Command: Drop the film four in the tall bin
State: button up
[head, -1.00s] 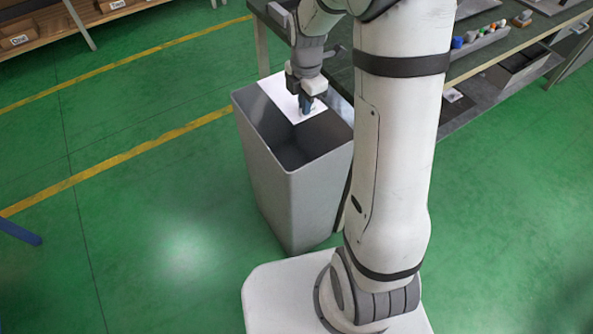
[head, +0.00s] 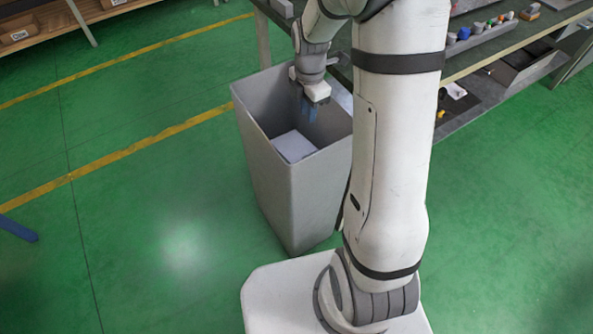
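The film (head: 293,146) is a flat whitish sheet. It is inside the tall grey bin (head: 283,200), below the rim and apart from my gripper. I cannot tell whether it rests on the bottom or is still falling. My gripper (head: 308,112) points down into the bin's mouth near its back right side. Part of the bin's right side is hidden behind my arm.
A dark workbench (head: 540,38) with small coloured items stands behind the bin and my arm. A shelf with boxes (head: 20,35) is at the top left. The green floor (head: 150,200) left of the bin is clear.

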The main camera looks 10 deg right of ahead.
jog(key=shift+o, duration=0.8)
jog(key=shift+r, duration=0.1)
notch_tip(320, 180, up, 8)
jog(key=shift+p, duration=0.3)
jog(key=shift+f, duration=0.2)
